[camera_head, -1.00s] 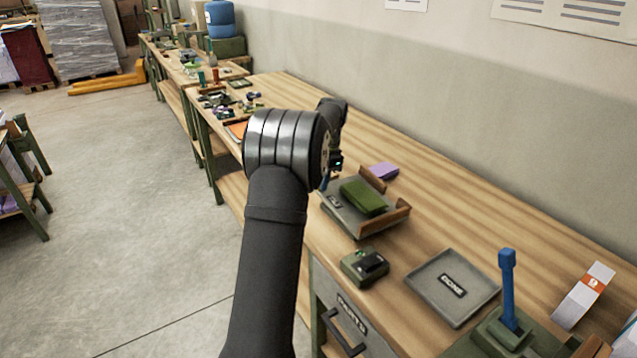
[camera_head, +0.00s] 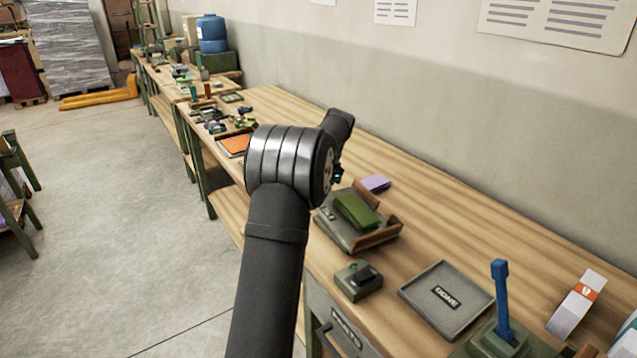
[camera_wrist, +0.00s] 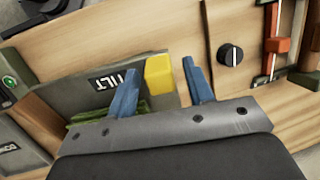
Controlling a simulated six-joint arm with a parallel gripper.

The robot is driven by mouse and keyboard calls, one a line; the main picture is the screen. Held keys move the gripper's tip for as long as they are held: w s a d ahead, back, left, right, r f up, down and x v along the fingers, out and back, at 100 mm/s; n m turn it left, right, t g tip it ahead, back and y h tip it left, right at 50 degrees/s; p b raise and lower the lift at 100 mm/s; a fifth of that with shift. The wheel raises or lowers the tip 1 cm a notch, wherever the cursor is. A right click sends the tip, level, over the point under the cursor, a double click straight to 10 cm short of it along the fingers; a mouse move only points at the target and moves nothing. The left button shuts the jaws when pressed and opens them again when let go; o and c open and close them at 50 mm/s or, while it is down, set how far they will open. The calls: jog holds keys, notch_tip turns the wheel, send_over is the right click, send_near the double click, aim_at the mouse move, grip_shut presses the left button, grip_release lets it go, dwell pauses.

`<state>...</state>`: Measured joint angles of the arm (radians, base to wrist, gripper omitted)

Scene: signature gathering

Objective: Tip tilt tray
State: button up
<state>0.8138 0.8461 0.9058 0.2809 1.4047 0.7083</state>
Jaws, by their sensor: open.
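The grey tilt tray (camera_head: 337,233) sits on the bench to the right of my arm, with a green block (camera_head: 356,211) on it and brown wooden edge pieces. In the wrist view, its dark wall (camera_wrist: 80,97) carries a TILT label. A yellow tab (camera_wrist: 159,76) sticks up at the end of that wall. My gripper (camera_wrist: 159,66) is open, its two blue fingers on either side of the yellow tab. I cannot tell whether they touch it. The green block (camera_wrist: 72,126) is partly hidden behind the left finger. In the head view my arm hides the fingers.
A grey DONE tray (camera_head: 470,318), a small green device (camera_head: 358,281) and a blue lever (camera_head: 501,290) stand nearer on the bench. A purple pad (camera_head: 376,183) lies behind the tilt tray. A black knob (camera_wrist: 230,55) and a red slider (camera_wrist: 274,45) show near my right finger.

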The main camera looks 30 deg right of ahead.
jog(key=v, duration=1.7)
jog(key=shift+r, duration=0.2)
jog(key=shift+f, duration=0.1)
jog(key=x, duration=1.7)
jog(key=shift+f, duration=0.2)
jog(key=shift+o, duration=0.2)
jog(key=o, duration=1.1)
jog(key=shift+s+d+r, duration=0.1)
jog(key=shift+s+r, duration=0.1)
jog(key=shift+r, duration=0.25)
jog(key=s+d+r+h, duration=0.3)
jog(key=s+r+h, duration=0.2)
jog(key=s+r, duration=0.7)
jog(key=x, duration=0.9)
jog(key=shift+w+a+f, duration=0.1)
jog(key=shift+w+f, duration=0.15)
jog(key=shift+w, duration=0.05)
